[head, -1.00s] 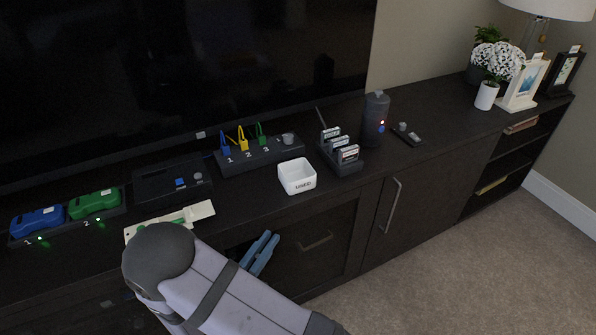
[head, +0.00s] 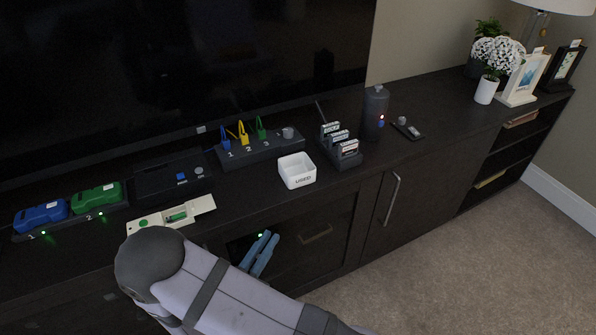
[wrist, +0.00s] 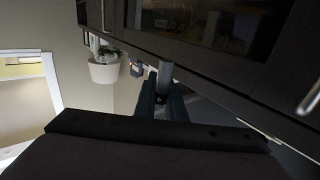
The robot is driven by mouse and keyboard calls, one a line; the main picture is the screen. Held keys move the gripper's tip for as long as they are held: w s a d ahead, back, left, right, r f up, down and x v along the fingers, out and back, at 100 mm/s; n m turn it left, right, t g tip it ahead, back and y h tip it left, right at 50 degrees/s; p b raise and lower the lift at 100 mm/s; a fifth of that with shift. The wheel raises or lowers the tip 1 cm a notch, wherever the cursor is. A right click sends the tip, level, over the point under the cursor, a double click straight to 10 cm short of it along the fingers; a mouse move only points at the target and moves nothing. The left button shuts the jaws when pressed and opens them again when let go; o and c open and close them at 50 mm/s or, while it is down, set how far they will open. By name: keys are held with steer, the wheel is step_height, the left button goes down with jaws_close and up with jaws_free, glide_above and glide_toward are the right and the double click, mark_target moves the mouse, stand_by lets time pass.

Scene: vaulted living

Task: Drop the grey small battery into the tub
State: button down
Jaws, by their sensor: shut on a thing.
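The tub (head: 297,179) is a small white square box marked USED on the dark cabinet top in the head view. My gripper (head: 269,236) has blue fingers and hangs in front of the cabinet, below and to the left of the tub. In the wrist view my gripper (wrist: 161,92) is shut on a grey cylinder, the small battery (wrist: 165,72), which sticks out past the fingertips. The battery is not clearly made out in the head view.
Left of the tub lies a cream tray (head: 203,205) with green parts. Behind stands a numbered holder (head: 232,155) with coloured clips. Right of the tub are a rack of labelled packs (head: 347,162) and a dark canister (head: 375,112). The cabinet front edge lies between gripper and tub.

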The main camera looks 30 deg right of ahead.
steer(key=d+r+m+g+h+p, duration=0.1)
steer(key=d+r+m+g+p, duration=0.15)
steer(key=d+r+p, duration=0.35)
steer(key=s+d+r+m+g+h+p, duration=0.1)
steer(key=d+r+m+g+p, duration=0.2)
steer(key=d, duration=0.6)
steer(key=d+r+m+g+h+p, duration=0.1)
steer(key=d+r+g+h+p, duration=0.15)
steer(key=d+r+p, duration=0.35)
steer(key=w+r+n+t+y+p, duration=0.1)
steer(key=w+n+t+y, duration=0.3)
steer(key=w, duration=1.5)
steer(key=n+t, duration=0.2)
steer(key=t, duration=0.2)
steer(key=shift+a+r+n+y+p, duration=0.15)
steer(key=shift+n+y+p, duration=0.2)
steer(key=shift+p, duration=0.05)
steer(key=shift+f+b, duration=2.1)
steer(key=shift+f, duration=0.85)
